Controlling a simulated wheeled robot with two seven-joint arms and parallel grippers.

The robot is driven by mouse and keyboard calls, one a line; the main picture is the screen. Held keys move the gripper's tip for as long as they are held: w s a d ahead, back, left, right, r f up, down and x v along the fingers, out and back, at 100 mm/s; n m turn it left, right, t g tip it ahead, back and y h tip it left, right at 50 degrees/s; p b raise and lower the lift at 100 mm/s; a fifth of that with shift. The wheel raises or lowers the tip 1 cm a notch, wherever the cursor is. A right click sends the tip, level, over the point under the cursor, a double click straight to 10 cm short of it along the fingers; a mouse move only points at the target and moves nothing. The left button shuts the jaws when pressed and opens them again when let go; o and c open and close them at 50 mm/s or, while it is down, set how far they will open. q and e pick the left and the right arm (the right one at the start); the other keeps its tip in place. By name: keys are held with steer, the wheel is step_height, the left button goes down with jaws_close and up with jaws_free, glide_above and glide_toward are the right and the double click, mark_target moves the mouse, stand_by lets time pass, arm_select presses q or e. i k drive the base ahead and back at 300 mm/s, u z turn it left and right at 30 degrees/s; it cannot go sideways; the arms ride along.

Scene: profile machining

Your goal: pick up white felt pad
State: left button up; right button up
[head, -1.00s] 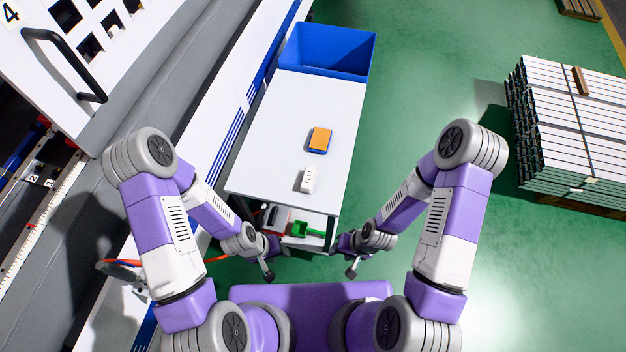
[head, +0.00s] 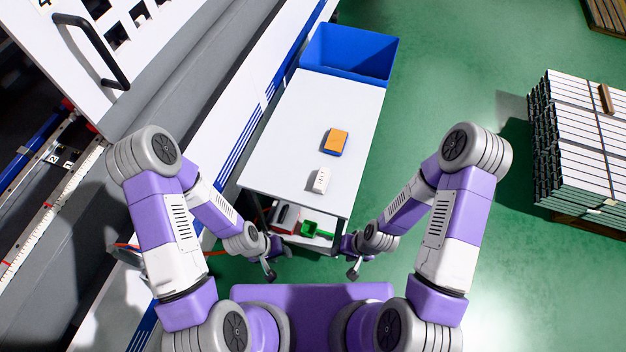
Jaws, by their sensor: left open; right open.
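A small white block (head: 321,180), which looks like the white felt pad, lies on the white table top (head: 290,130) near its front edge. An orange and blue block (head: 336,141) lies just beyond it. My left gripper (head: 271,270) hangs low in front of the table, left of centre, open and empty. My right gripper (head: 353,268) hangs low at the table's front right, open and empty. Both are well short of the white block and lower than the table top.
A blue bin (head: 350,53) stands at the table's far end. A lower shelf holds a green scoop-like item (head: 312,229) and a red and grey item. A large machine (head: 190,90) borders the left. Stacked profiles (head: 580,145) stand right. Green floor between is clear.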

mark_target(320, 186)
steer(key=u, duration=1.6)
steer(key=k, duration=0.8)
steer(key=z, duration=0.6)
steer(key=i, duration=1)
